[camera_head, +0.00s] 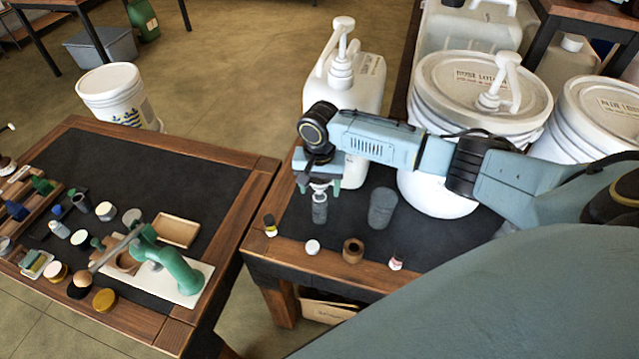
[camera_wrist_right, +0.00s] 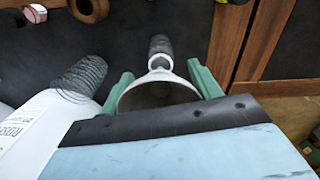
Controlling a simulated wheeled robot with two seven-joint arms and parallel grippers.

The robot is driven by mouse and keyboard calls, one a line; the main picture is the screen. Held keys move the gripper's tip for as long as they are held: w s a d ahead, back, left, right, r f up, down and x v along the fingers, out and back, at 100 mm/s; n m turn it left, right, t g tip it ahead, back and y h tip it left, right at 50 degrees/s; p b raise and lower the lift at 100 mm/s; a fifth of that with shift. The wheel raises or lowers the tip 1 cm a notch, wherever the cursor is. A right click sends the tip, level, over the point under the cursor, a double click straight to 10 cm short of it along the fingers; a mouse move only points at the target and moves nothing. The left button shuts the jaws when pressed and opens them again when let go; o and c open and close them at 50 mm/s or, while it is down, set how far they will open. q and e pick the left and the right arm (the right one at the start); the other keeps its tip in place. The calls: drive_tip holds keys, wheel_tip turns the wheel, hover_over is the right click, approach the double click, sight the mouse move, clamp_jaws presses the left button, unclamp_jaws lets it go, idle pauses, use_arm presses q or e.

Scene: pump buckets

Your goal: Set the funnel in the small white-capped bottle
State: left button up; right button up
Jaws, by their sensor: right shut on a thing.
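My right gripper (camera_head: 318,184) is shut on a pale funnel (camera_wrist_right: 158,92) over the right-hand table. In the wrist view, its wide mouth lies between the green fingers. A small grey bottle-like vessel (camera_head: 319,210) stands below the funnel; it also shows beyond the spout in the wrist view (camera_wrist_right: 160,46). The spout lines up with its top, but I cannot tell whether it is inside. A wider grey vessel (camera_head: 382,208) stands to its right. My left gripper is out of view.
A white pump jug (camera_head: 345,85) and a lidded bucket (camera_head: 480,90) are behind. A left table (camera_head: 160,170) holds small items, with its back clear.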

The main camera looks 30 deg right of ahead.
drive_tip(key=shift+f+b, duration=0.4)
drive_tip(key=shift+f, duration=0.8)
drive_tip(key=o, duration=1)
wheel_tip(320, 180, up, 8)
drive_tip(key=shift+f+p, duration=0.25)
drive_tip(key=shift+p, duration=0.3)
